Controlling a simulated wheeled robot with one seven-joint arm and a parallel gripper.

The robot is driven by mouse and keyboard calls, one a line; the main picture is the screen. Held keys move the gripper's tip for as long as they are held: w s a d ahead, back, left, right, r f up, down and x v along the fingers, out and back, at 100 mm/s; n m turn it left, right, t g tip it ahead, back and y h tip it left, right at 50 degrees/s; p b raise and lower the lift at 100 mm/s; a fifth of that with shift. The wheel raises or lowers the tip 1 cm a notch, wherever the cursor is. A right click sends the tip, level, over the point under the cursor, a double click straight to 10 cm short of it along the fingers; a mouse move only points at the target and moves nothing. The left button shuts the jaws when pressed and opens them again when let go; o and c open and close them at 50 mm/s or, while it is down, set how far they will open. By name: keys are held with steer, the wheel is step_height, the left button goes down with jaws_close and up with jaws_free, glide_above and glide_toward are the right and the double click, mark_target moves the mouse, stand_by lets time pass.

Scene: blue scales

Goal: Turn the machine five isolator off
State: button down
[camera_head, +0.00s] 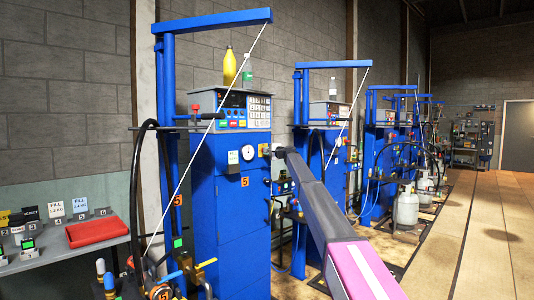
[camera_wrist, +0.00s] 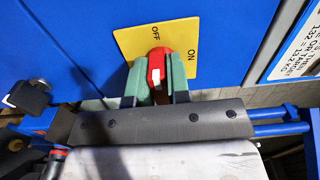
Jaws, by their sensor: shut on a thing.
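The machine five isolator is a red rotary handle (camera_wrist: 156,60) on a yellow plate (camera_wrist: 128,42) fixed to a blue cabinet. The plate reads OFF at its top and ON at its right in the wrist view. My gripper (camera_wrist: 157,72) has its green fingers shut on the red handle, one on each side. The handle has a white mark, but I cannot tell for certain which label it points to. In the head view my gripper (camera_head: 272,153) meets the right edge of the blue machine marked 5 (camera_head: 217,200), where part of the yellow plate (camera_head: 263,150) shows.
A round gauge (camera_head: 248,153) sits left of the isolator. A control box (camera_head: 235,108) with a yellow bottle (camera_head: 229,66) on top is above. Open floor (camera_head: 480,230) lies at right.

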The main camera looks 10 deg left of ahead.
steer(key=c, duration=1.1)
jaws_free()
steer(key=v, duration=1)
steer(key=shift+s+d, duration=0.3)
